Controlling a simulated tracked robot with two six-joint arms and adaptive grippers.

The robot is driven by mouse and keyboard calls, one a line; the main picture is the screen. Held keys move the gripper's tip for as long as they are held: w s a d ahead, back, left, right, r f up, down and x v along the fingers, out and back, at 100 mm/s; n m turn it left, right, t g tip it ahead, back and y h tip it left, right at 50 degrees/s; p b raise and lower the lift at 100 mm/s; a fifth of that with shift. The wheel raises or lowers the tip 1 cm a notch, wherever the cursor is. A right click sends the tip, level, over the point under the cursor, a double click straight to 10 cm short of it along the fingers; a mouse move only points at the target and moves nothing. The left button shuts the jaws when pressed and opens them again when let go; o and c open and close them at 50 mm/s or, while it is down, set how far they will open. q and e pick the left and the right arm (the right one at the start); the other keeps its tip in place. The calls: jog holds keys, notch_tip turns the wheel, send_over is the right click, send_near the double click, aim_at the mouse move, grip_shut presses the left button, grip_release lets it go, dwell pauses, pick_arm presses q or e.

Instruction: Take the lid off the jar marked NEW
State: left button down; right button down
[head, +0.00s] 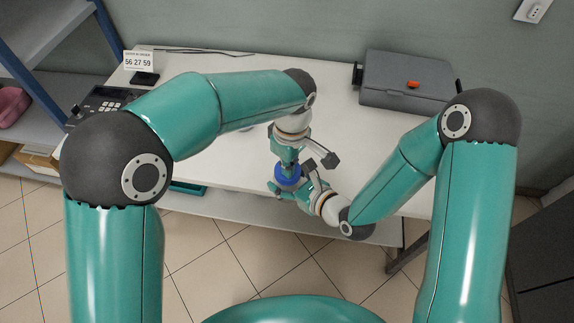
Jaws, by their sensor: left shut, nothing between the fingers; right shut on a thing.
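A round blue thing (288,172), which looks like a lid, shows between my two grippers above the table's front edge. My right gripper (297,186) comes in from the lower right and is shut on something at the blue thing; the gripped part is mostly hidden. My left gripper (286,158) points down from above, right over the blue thing, shut with nothing between its fingers. Whether it touches the blue thing is unclear. No jar body and no NEW mark can be made out; my arms and grippers cover much of this area.
The white table (330,100) is clear at its back middle. A grey case (408,80) with an orange latch stands at the back right. A numbered card (139,60), a small black device (144,78) and a dark keypad unit (105,100) are at the left. Shelving stands farther left.

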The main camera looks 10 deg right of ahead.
pick_arm(q)
jog(key=c, duration=1.8)
grip_release()
jog(key=shift+d+f, duration=0.1)
jog(key=shift+f, duration=0.25)
jog(key=o, duration=0.5)
jog(key=shift+s, duration=0.1)
